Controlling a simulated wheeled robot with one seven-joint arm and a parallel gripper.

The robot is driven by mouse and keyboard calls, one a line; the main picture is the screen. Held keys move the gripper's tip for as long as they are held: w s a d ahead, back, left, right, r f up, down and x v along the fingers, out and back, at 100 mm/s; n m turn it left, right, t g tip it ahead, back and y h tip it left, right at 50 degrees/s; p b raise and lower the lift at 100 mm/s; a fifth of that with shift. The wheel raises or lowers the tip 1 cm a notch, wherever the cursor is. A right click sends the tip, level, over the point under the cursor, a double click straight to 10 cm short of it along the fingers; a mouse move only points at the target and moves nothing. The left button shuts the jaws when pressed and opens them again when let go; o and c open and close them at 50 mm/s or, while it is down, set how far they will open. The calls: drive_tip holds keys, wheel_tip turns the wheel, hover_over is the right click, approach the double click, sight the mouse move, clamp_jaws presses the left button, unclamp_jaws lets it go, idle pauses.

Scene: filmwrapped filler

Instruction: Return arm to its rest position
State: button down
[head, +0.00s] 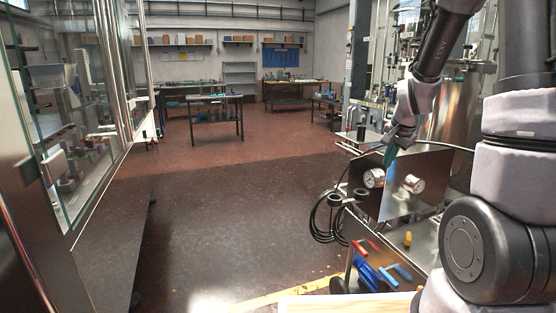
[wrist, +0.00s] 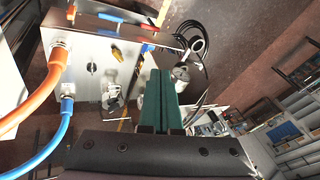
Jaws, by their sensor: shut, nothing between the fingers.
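My gripper (head: 389,156) is at the right in the head view, pointing down by the top edge of a steel panel with gauges (head: 405,185). Its two green fingers (wrist: 158,100) stand side by side in the wrist view, pressed together with nothing visible between them. My grey arm is raised and reaches out over the equipment on the right. Whether the fingertips touch the panel cannot be told.
A steel box with an orange hose (wrist: 40,85) and a blue hose (wrist: 50,140) is close in the wrist view. Black cable loops (head: 325,218) hang left of the panel. A glass-fronted cabinet (head: 75,110) stands left. Open floor (head: 220,215) lies between; workbenches (head: 215,98) stand behind.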

drive_tip(key=s+a+r+n+y, duration=0.1)
drive_tip(key=s+a+r+n, duration=0.2)
drive_tip(key=s+r, duration=0.7)
drive_tip(key=s+a+r+n+t+y, duration=0.1)
drive_tip(key=s+a+r+n, duration=0.3)
drive_tip(key=s+r, duration=0.6)
drive_tip(key=s+a, duration=0.1)
drive_tip(key=s, duration=0.2)
drive_tip(key=shift+a+t, duration=0.3)
drive_tip(key=shift+a, duration=0.05)
